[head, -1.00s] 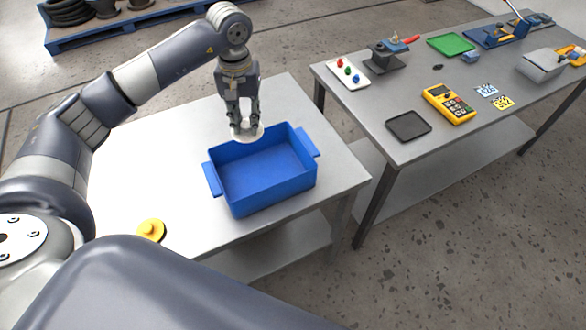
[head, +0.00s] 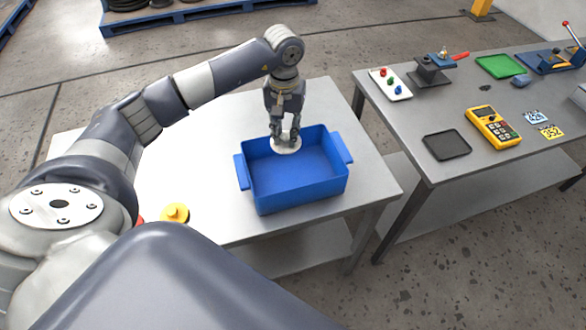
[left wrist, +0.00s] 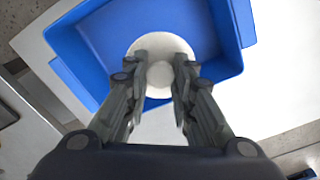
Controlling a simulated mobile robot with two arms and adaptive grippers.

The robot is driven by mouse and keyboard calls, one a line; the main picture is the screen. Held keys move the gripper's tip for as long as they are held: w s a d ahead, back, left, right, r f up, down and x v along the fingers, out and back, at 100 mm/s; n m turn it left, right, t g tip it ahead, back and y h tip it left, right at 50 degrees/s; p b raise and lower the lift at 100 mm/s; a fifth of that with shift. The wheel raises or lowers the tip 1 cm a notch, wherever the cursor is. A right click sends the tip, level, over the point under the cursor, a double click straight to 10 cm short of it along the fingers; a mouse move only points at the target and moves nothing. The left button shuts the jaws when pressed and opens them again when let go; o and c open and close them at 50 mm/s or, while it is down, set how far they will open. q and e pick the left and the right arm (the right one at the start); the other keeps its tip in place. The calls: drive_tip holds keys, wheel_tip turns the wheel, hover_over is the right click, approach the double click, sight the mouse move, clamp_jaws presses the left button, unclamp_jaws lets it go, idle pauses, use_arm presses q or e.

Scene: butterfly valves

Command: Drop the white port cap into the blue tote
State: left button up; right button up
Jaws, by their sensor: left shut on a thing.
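The white port cap (head: 286,146) is a round white disc with a raised knob. It also shows in the left wrist view (left wrist: 176,46), between my fingertips. My left gripper (head: 285,136) is shut on its knob and holds it over the back left part of the blue tote (head: 305,199). In the left wrist view the left gripper (left wrist: 160,75) has the cap against the blue of the tote (left wrist: 90,38) behind it. The tote is open and looks empty inside. My right gripper is not in view.
A yellow cap (head: 174,213) lies on the light table (head: 215,130), left of the tote. A grey bench (head: 455,95) to the right bears a black tray (head: 447,145), a yellow meter (head: 494,128) and other items. Concrete floor separates them from a blue pallet (head: 200,14).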

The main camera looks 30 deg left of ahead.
use_arm(q)
drive_tip(key=o, duration=1)
wheel_tip(320, 180, up, 12)
drive_tip(key=shift+r, duration=0.1)
